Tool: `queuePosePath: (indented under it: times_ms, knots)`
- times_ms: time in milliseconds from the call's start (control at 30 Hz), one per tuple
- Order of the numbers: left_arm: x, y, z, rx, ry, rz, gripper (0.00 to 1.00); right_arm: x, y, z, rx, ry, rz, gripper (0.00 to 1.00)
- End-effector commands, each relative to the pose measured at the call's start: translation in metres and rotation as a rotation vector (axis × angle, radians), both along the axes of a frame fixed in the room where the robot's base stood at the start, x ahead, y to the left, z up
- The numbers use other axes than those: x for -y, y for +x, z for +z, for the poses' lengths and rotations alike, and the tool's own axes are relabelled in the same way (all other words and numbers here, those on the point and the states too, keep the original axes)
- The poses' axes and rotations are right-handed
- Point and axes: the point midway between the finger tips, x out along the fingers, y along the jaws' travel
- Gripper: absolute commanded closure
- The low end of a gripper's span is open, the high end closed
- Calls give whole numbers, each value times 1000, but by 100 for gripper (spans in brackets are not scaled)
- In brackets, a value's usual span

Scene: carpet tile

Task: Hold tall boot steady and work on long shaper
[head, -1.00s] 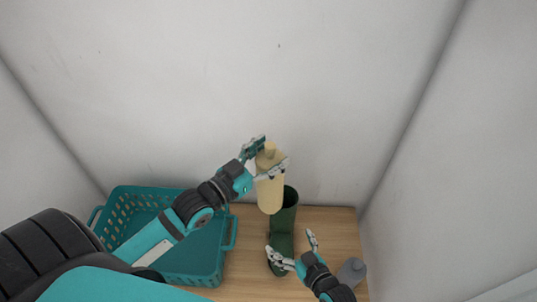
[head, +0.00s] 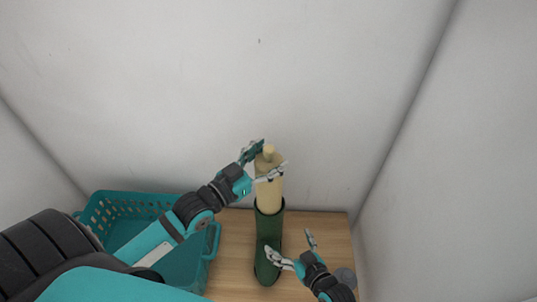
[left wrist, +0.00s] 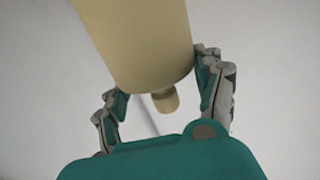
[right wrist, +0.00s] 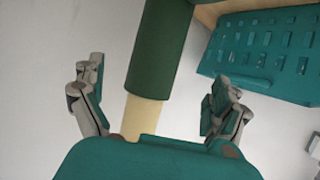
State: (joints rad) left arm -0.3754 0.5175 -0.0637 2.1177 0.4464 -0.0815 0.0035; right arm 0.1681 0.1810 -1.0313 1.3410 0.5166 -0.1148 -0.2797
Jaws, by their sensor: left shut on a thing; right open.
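The tall green boot (head: 268,235) stands on the wooden surface, its opening towards the back wall. The long cream shaper (head: 269,190) is upright in line with the boot's opening. Its lower end appears to be just inside the rim; how deep is hidden. My left gripper (head: 271,163) is shut on the shaper's upper part, below its knob, also seen in the left wrist view (left wrist: 138,40). My right gripper (head: 290,244) is open beside the boot's lower part. In the right wrist view, the boot (right wrist: 160,45) and shaper (right wrist: 145,115) lie between its spread fingers, without clear contact.
A teal basket (head: 211,240) with perforated walls stands to the left, partly under my left arm. A grey object (head: 345,276) is at the right, partly behind my right wrist. Pale walls close in the back and sides. Some wooden surface (head: 332,228) is bare at the right.

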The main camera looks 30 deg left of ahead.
Motion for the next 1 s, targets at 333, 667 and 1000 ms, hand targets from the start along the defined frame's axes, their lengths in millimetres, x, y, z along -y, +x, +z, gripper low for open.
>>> queuePosePath:
  times_ms: [333, 667, 1000]
  knots:
    - [0, 0, -28, 1, 0, -1, 73, -1, 1, -21, 1, 1, -1, 0]
    - [0, 0, -57, 1, 0, -1, 73, -29, 20, -39, 1, 3, -1, 0]
    - [0, 0, -100, 1, 0, 0, 73, -68, 46, -60, 3, 2, -1, 0]
